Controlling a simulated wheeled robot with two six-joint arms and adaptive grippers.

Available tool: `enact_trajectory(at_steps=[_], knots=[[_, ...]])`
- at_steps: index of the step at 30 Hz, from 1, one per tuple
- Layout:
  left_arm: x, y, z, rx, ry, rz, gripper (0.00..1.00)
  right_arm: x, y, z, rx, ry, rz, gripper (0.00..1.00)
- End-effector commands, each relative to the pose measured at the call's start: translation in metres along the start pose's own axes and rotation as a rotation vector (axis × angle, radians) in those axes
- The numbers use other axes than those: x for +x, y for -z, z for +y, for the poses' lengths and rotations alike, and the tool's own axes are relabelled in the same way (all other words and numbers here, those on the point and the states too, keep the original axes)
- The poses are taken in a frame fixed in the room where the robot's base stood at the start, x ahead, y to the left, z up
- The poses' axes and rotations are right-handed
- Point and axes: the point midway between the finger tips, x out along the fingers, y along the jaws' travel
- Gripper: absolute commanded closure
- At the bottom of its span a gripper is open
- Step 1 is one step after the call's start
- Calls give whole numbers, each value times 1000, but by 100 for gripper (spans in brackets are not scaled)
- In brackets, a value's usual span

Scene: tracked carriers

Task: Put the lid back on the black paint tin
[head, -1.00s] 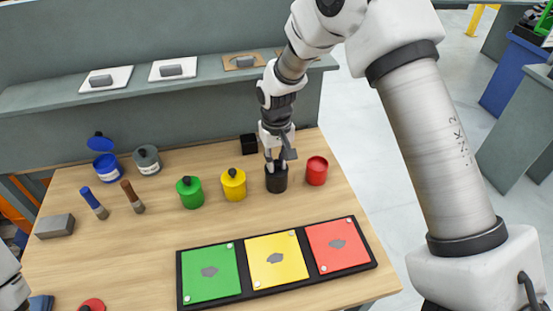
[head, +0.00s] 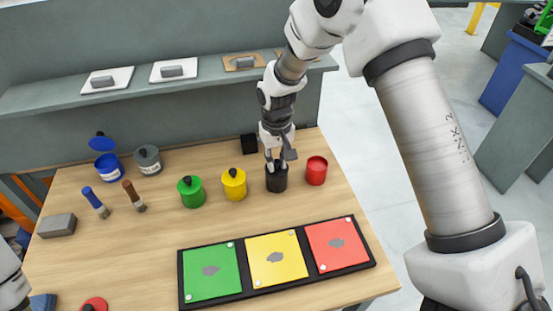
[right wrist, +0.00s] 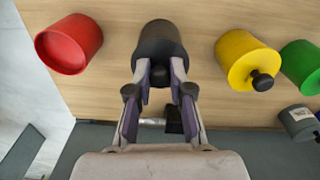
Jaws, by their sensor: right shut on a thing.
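The black paint tin (head: 276,180) stands upright on the wooden table between the yellow tin and the red tin. It also shows in the right wrist view (right wrist: 160,35). Its black lid (right wrist: 160,57) is at the top of the tin, in line with it; I cannot tell whether it is fully seated. My right gripper (head: 277,164) is directly above the tin, pointing down. Its fingertips (right wrist: 160,76) are shut on the lid's round black knob. My left gripper is not in view; only a white part of my left arm shows at the left edge.
The open red tin (head: 316,171) stands close on the right, the lidded yellow tin (head: 234,185) on the left. A lidded green tin (head: 190,192) is further left. A black block (head: 249,144) lies behind. A tricolour board (head: 220,296) lies in front. A red lid (head: 94,304) is at the front left.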

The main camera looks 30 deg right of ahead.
Motion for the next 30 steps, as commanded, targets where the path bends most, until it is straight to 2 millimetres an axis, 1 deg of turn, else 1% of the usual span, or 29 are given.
enact_trajectory(at_steps=[10,18,30], knots=[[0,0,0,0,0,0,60,0,0,0,0,0,0,100],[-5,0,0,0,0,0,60,3,0,0,0,0,-1,100],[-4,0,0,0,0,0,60,4,0,0,0,0,0,100]])
